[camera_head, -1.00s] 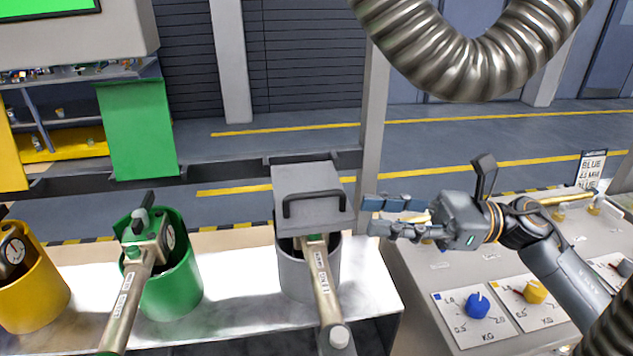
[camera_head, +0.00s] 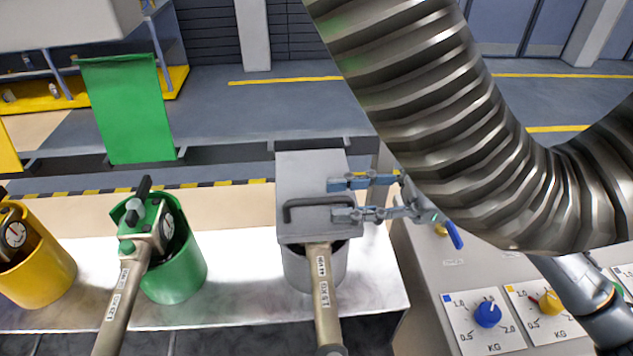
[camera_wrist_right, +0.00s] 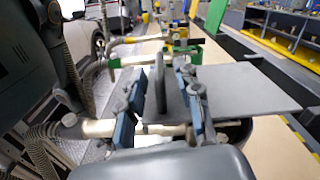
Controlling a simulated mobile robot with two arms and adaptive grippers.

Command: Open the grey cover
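The grey cover (camera_head: 305,170) lies over the grey pot (camera_head: 298,268) in the head view, with a dark bar handle (camera_head: 303,203) across it. My right gripper (camera_head: 337,199) is at the cover's right side, fingers spread and pointing left. In the right wrist view the handle (camera_wrist_right: 161,92) stands between the two separated fingers (camera_wrist_right: 160,108), with gaps on both sides, above the grey cover (camera_wrist_right: 245,90). My left gripper is not in view.
A green pot (camera_head: 185,275) and a yellow pot (camera_head: 45,285) stand to the left on the bench (camera_head: 235,285). A pipe (camera_head: 326,300) runs from the grey pot toward me. My large ribbed hose blocks the upper right. A panel with blue (camera_head: 488,315) and yellow knobs is at right.

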